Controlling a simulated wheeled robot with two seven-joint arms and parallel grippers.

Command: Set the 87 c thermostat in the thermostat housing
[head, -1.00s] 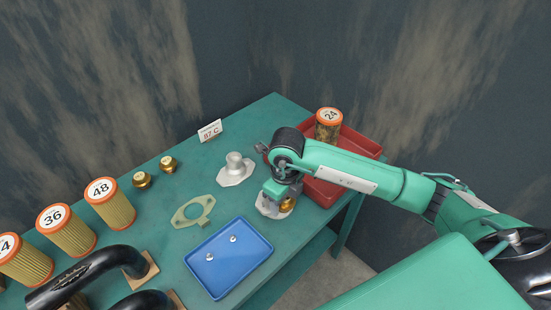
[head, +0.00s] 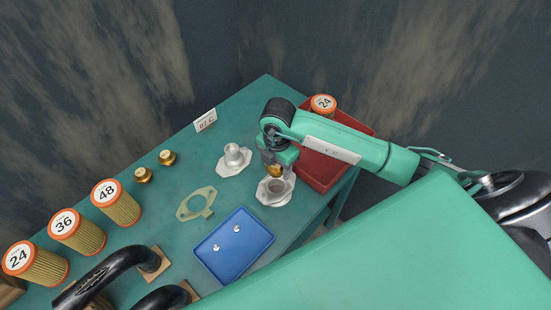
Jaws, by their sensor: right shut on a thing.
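The thermostat housing (head: 279,198) is a pale metal ring on a flanged base near the table's right edge. Its round opening faces up and looks empty. My right gripper (head: 275,168) points down and is shut on a small brass thermostat (head: 275,172). The thermostat overlaps the back rim of the housing in the picture and appears held above it; I cannot tell the exact gap. No marking on it is readable. Two more brass thermostats (head: 143,174) (head: 167,157) stand at the back left. A card reading 87 C (head: 205,120) stands at the table's back edge. My left gripper is not in view.
A pale metal cover with a neck (head: 235,158) stands just left of the housing. A flat gasket (head: 184,213) and a blue tray (head: 235,258) with two bolts lie in front. A red tray (head: 322,176) with a used filter is at right. Filters and black pipes fill the left.

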